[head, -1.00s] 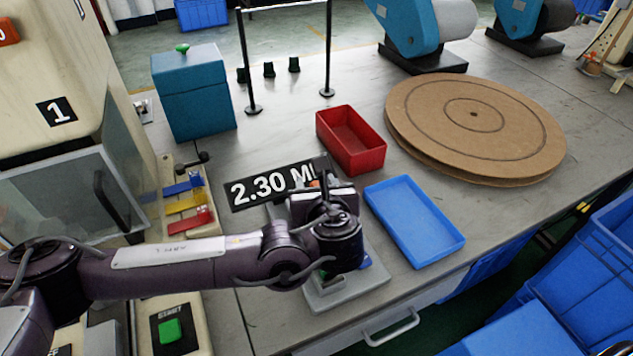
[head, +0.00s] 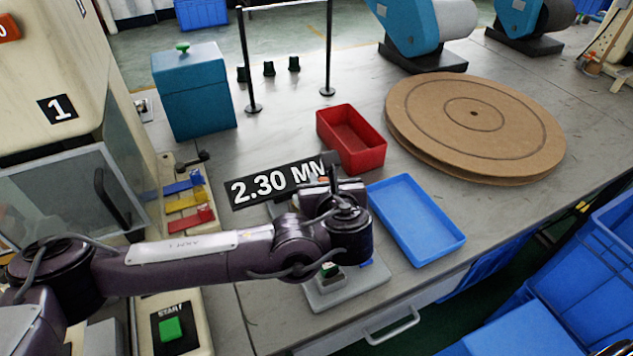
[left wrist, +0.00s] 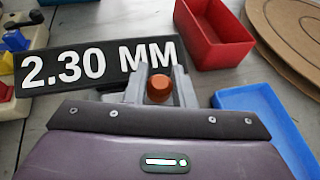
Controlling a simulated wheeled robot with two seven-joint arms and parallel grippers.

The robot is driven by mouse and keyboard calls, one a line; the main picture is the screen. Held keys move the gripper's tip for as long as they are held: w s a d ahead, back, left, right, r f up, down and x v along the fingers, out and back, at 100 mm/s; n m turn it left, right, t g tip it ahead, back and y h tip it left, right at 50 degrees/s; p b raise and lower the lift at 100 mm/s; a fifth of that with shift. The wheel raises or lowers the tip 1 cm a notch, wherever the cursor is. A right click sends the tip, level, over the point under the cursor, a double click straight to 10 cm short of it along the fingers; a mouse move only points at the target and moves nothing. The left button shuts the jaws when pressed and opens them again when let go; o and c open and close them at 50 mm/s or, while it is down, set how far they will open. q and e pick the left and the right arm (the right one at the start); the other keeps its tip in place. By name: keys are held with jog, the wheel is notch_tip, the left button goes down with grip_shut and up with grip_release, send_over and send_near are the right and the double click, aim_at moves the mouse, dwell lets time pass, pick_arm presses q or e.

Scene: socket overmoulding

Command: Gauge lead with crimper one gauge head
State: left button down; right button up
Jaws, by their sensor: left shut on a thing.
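My left gripper (left wrist: 158,85) is shut on a small orange rounded piece (left wrist: 159,88), seen between its grey fingers in the left wrist view. In the head view the left gripper (head: 328,187) hangs over the front of the bench, in front of a black sign (head: 262,187) reading 2.30 MM. The sign (left wrist: 100,62) also shows just behind the fingers in the left wrist view. A grey base (head: 345,292) with a small green and red part sits below my wrist, which partly hides it. Whether the held piece touches anything is hidden. My right gripper is out of view.
A red bin (head: 352,140) and a blue tray (head: 418,222) stand to the right. A cardboard disc (head: 475,125) lies farther right. A teal box (head: 193,95) stands behind.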

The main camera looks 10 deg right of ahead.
pick_arm(q)
jog(key=d, duration=0.3)
jog(key=shift+w, duration=0.3)
jog(key=shift+r, duration=0.15)
jog(key=c, duration=1.5)
grip_release()
jog(key=o, duration=0.3)
jog(key=shift+d, duration=0.2)
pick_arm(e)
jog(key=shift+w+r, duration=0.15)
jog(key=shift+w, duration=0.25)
pick_arm(q)
jog(key=shift+a, duration=0.1)
